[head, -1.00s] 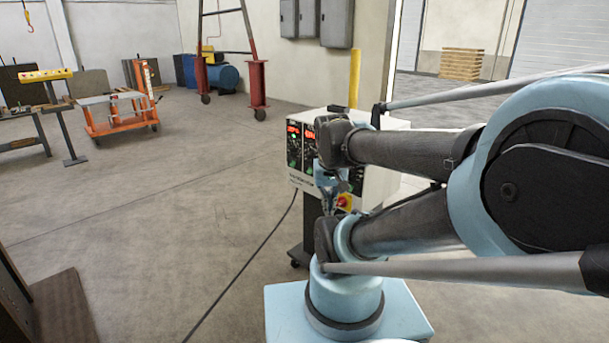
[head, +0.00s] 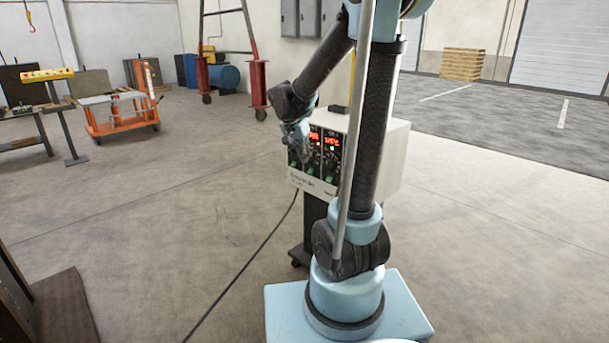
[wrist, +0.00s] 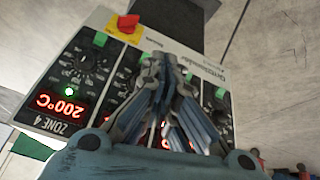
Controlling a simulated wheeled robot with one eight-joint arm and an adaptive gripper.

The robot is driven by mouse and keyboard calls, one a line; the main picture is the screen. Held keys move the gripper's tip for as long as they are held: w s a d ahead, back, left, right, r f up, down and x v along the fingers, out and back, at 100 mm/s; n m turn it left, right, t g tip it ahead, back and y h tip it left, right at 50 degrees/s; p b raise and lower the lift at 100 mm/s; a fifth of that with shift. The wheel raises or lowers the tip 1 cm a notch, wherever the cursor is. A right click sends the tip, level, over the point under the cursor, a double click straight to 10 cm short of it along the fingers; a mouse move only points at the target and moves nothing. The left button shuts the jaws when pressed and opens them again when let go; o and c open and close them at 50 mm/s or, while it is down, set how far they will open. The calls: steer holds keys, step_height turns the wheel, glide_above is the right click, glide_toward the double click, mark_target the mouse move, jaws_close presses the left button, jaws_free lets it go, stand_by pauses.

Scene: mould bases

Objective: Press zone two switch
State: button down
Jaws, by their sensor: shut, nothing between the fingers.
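The control box (head: 385,150) stands beyond my arm, with red displays, dark dials and green switches on its front. In the wrist view its panel (wrist: 120,85) appears upside down, with a readable ZONE 4 label and 200°C display at left. Green switches show left of my fingers (wrist: 130,54) and right of them (wrist: 188,76). No zone two label is readable, and my fingers hide the panel's middle. My gripper (head: 303,150) is shut and empty in front of the panel's left part; its fingertips (wrist: 160,62) overlap the switch row. Contact cannot be told.
A black cable (head: 245,265) runs across the floor from the box. An orange cart (head: 120,110) stands far left. The floor left of the box is open.

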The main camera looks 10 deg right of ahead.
mark_target(311, 170)
steer(key=w+a+f+m+h, duration=0.1)
steer(key=w+a+f+m, duration=0.1)
steer(key=w, duration=0.7)
steer(key=shift+w+a+f+m+t, duration=0.3)
steer(key=shift+w+a+f, duration=0.15)
steer(key=shift+a, duration=0.55)
steer(key=x, duration=1.4)
steer(key=shift+d+r, duration=0.1)
steer(key=shift+d, duration=0.1)
steer(key=shift+w, duration=0.1)
